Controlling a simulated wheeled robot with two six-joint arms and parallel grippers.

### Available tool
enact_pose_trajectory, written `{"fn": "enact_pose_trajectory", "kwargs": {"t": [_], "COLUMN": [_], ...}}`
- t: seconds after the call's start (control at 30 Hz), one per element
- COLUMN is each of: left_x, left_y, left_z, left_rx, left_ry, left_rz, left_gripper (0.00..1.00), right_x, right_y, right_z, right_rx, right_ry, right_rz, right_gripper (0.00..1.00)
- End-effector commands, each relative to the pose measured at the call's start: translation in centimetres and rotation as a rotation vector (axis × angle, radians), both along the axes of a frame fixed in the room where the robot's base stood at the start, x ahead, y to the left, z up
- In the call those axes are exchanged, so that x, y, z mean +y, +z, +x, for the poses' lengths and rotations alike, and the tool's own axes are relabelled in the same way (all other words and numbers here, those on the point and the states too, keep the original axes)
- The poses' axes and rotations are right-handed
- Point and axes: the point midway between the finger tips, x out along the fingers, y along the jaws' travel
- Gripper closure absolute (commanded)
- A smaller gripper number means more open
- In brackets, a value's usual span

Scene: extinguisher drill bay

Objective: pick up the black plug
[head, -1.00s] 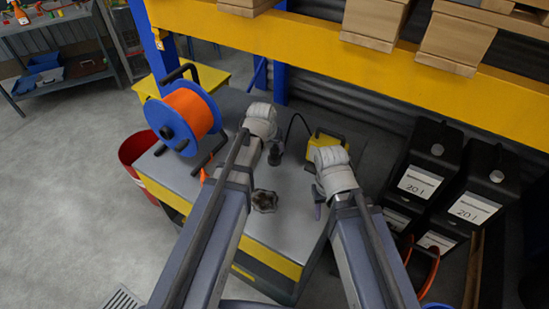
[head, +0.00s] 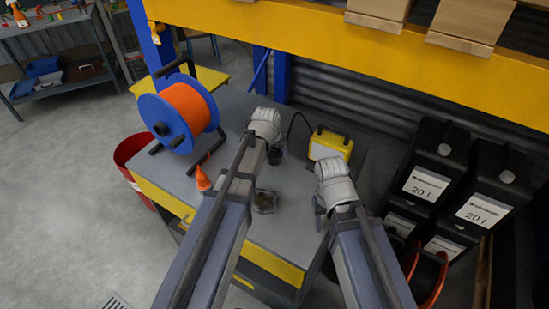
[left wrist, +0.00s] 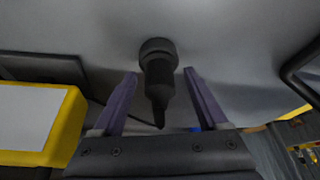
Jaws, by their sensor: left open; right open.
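The black plug (head: 275,156) stands on the grey top of the workbench, partly hidden behind my left wrist in the head view. In the left wrist view the plug (left wrist: 158,72) shows a round, wider end and a narrower body tapering toward the gripper. My left gripper (left wrist: 160,77) is open, with one finger on each side of the plug and visible gaps between. In the head view its fingers are mostly hidden by my left wrist. My right gripper (head: 319,207) is open and empty above the bench's right part, away from the plug.
A yellow lamp-like box (head: 329,143) stands right of the plug. A grey star-shaped piece (head: 265,202) lies nearer. Black canisters (head: 428,160) stand right.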

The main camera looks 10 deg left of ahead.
Motion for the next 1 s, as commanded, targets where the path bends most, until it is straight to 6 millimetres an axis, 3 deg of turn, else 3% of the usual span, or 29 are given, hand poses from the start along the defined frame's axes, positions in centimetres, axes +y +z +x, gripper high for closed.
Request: {"fn": "enact_pose_trajectory", "kwargs": {"t": [0.13, 0.8, 1.0], "left_x": [-0.01, -0.01, -0.01], "left_y": [0.14, 0.14, 0.14], "left_z": [-0.03, -0.04, -0.04], "left_rx": [0.0, 0.0, 0.0], "left_ry": [0.0, 0.0, 0.0], "left_rz": [0.0, 0.0, 0.0], "left_gripper": [0.25, 1.0, 1.0], "right_x": [0.0, 0.0, 0.0], "right_y": [0.14, 0.14, 0.14], "right_z": [0.0, 0.0, 0.0], "right_rx": [0.0, 0.0, 0.0], "right_ry": [0.0, 0.0, 0.0], "right_rz": [0.0, 0.0, 0.0], "right_gripper": [0.5, 0.5, 0.5]}}
